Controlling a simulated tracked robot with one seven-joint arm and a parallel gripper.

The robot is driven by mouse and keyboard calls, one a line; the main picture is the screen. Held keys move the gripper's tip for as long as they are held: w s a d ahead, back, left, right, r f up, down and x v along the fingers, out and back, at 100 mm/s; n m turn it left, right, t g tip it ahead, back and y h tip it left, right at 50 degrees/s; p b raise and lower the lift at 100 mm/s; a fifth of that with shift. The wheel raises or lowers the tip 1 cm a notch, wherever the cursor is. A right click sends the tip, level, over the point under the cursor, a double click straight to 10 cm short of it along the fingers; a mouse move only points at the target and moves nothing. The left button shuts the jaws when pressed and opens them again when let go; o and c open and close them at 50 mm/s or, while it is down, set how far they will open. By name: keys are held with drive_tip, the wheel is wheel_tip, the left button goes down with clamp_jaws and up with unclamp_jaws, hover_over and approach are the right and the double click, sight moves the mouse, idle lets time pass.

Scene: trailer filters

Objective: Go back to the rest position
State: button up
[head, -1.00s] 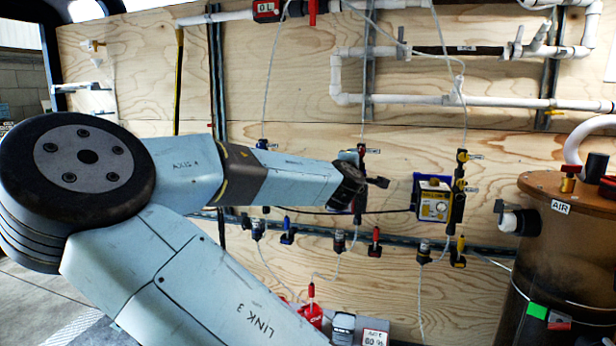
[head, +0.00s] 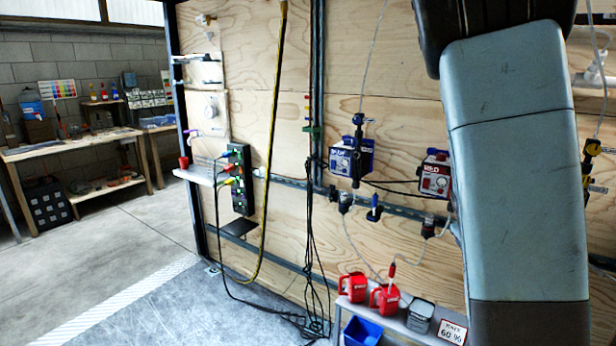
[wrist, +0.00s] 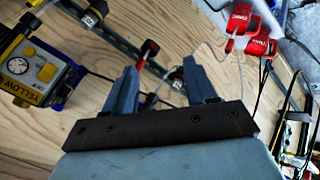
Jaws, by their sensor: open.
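My gripper (wrist: 162,92) shows in the wrist view with its two blue-grey fingers apart and nothing between them. Behind the gap are a red-handled valve and the plywood wall, at some distance. In the head view my arm stands as a large blue-grey link across the right side, and my gripper is out of that picture.
The plywood wall (head: 390,110) carries a blue pump box (head: 350,160), a red pump box (head: 436,175), valves and hanging cables (head: 310,230). Red jugs (head: 384,298) stand on a low shelf. A yellow pump box (wrist: 30,68) shows in the wrist view. Concrete floor (head: 110,250) at left is clear.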

drive_tip(key=s+a+r+m+y, duration=0.1)
drive_tip(key=s+a+r, duration=0.4)
drive_tip(key=s, duration=0.3)
drive_tip(key=s+a+r+m+y, duration=0.1)
drive_tip(key=s+a+r+y, duration=0.1)
drive_tip(key=s+a+r, duration=0.4)
drive_tip(key=s+a+r+y, duration=0.2)
drive_tip(key=s+a+r, duration=0.4)
drive_tip(key=s, duration=0.5)
drive_tip(key=a, duration=0.2)
drive_tip(key=shift+s+a+m+g, duration=0.25)
drive_tip(key=shift+a+m+g, duration=0.15)
